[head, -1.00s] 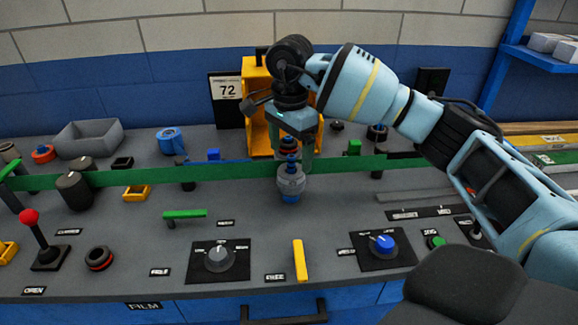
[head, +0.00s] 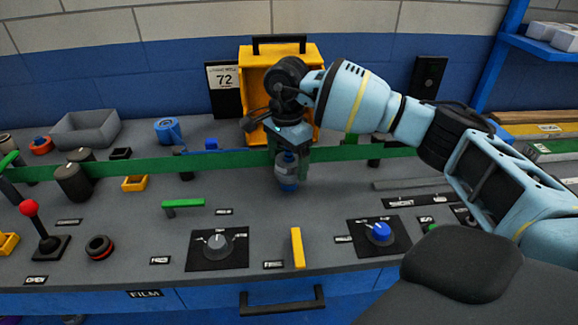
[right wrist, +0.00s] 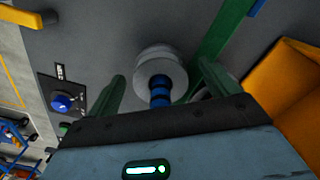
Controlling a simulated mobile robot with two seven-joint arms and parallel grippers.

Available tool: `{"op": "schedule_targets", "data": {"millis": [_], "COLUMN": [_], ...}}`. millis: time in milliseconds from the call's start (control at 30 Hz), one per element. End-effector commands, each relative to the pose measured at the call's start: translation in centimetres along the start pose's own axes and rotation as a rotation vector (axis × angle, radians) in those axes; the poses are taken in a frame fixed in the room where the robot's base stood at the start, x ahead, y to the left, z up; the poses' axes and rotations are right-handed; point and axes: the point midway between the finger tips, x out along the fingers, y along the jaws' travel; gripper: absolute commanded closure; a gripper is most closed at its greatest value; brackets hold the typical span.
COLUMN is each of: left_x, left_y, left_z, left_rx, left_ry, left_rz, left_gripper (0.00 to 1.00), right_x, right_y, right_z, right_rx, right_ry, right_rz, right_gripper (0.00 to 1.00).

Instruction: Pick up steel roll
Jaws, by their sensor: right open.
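The steel roll (head: 287,178) is a pale grey spool with blue ends, standing on the grey panel in front of the green strip. In the right wrist view the steel roll (right wrist: 165,66) shows with a blue core end toward the camera, between the fingers. My right gripper (head: 288,156) points down over the roll from above; in the wrist view the right gripper (right wrist: 162,84) is open, a green finger on each side with gaps to the roll. Whether the fingertips reach the panel is hidden. My left gripper is not in view.
A green strip (head: 225,160) runs across the panel behind the roll. A yellow box (head: 308,53) stands behind my right gripper. A red-topped lever (head: 38,222), dials (head: 217,245), a yellow handle (head: 298,248) and dark cylinders (head: 73,183) surround the area. Open panel lies left of the roll.

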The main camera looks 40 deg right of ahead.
Motion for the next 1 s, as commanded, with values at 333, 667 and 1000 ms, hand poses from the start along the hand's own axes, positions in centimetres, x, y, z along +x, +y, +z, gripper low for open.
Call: {"op": "schedule_targets", "data": {"millis": [333, 667, 1000], "left_x": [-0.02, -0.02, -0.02], "left_y": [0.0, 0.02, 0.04], "left_z": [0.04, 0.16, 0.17], "left_rx": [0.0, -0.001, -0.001], "left_ry": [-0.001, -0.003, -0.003], "left_rz": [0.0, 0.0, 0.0], "left_gripper": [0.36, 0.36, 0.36], "right_x": [1.41, 1.38, 1.29], "right_y": [0.03, 0.03, 0.0], "right_z": [-0.02, -0.01, -0.01], "right_rx": [0.0, 0.0, 0.0], "right_ry": [0.0, 0.0, 0.0], "right_rz": [0.0, 0.0, -0.002], "right_gripper": [0.14, 0.51, 0.72]}}
